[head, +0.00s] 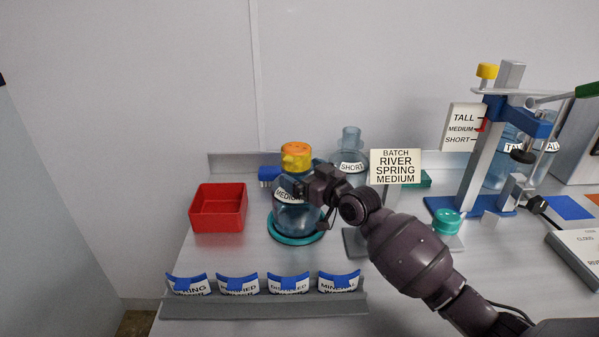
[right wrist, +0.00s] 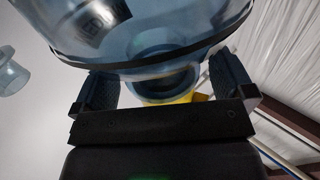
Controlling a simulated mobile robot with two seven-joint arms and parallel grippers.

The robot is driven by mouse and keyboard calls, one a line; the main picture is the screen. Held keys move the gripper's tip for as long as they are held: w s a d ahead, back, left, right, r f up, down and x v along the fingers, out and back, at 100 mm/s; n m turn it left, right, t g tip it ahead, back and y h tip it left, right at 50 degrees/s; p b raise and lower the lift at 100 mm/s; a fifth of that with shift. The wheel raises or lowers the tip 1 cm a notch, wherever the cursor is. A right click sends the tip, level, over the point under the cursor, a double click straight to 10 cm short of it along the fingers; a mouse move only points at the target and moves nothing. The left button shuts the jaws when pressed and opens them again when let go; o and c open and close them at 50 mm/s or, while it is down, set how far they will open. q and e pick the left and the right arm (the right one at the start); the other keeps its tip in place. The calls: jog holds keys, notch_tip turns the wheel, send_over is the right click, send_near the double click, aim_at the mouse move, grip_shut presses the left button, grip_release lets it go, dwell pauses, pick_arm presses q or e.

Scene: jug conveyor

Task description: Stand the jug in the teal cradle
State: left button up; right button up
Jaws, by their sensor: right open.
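The clear blue jug (head: 290,215) labelled MEDIUM stands upright on the teal cradle (head: 297,239) and has a yellow cap (head: 296,155). The cradle's ring shows around the jug's foot; whether it is fully seated I cannot tell. My right gripper (head: 310,186) is at the jug's neck, just below the cap. In the right wrist view the open fingers (right wrist: 163,88) lie on either side of the neck, with the jug's body (right wrist: 150,30) in front and some yellow cap (right wrist: 170,98) beyond. Contact is unclear. My left gripper is not in view.
A red bin (head: 218,207) stands left of the jug. A rack (head: 265,304) of blue-topped labels lies in front. A SHORT jug (head: 350,165) and a batch sign (head: 396,167) stand behind. A blue and grey gauge stand (head: 480,160) is at right.

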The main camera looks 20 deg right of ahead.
jog(key=v, duration=1)
jog(key=shift+s, duration=0.25)
jog(key=shift+d, duration=0.15)
